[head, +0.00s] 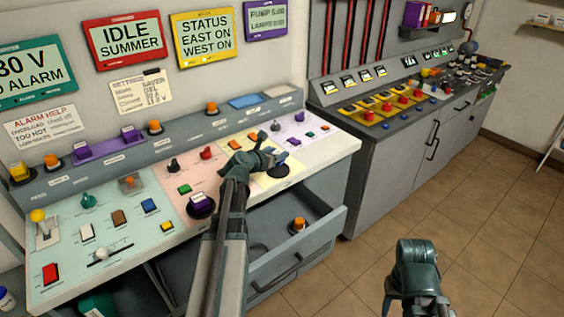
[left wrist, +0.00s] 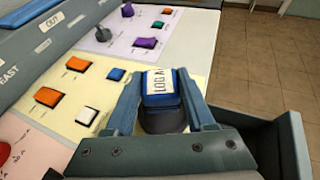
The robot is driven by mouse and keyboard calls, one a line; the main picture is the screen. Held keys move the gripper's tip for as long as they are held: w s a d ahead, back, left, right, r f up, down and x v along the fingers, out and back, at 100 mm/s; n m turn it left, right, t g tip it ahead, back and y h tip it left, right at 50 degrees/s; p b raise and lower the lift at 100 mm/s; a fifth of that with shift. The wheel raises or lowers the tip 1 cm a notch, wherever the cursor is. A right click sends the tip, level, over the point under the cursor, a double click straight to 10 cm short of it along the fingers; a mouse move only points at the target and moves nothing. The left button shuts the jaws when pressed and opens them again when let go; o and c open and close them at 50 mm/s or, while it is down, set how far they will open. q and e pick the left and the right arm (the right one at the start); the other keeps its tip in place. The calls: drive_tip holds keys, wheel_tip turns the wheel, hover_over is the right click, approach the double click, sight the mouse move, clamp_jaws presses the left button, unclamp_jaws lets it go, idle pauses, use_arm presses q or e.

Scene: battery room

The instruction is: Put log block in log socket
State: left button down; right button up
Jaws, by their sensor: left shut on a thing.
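My left gripper (head: 264,158) is over the pale yellow section of the sloped console. In the left wrist view the left gripper (left wrist: 160,98) is shut on the log block (left wrist: 160,84), which is blue with a white label reading "LOG A" and a dark round base. In the head view the gripper mostly hides the block; a dark round shape shows just below it. I cannot tell whether the block's base touches the panel. I cannot make out which place is the log socket. Part of my right arm (head: 418,262) shows low at the right, its jaws unclear.
The console (head: 110,245) carries many buttons and knobs. An open drawer (head: 325,235) below it holds an orange-topped block (head: 299,224). The back rail (head: 185,125) bears several blocks. A second grey console (head: 385,150) stands right; the tiled floor (head: 500,215) is clear.

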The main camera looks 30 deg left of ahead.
use_arm(q)
drive_tip(key=shift+f+b, duration=1.5)
drive_tip(key=shift+b, duration=0.05)
drive_tip(key=shift+s+f+b, duration=0.1)
drive_tip(key=shift+f+b, duration=0.2)
drive_tip(key=shift+f, duration=0.05)
drive_tip(key=shift+r, duration=0.15)
drive_tip(key=shift+f, duration=0.25)
drive_tip(key=shift+c, duration=1.3)
unclamp_jaws()
drive_tip(key=shift+r, duration=0.1)
drive_tip(key=shift+r, duration=0.1)
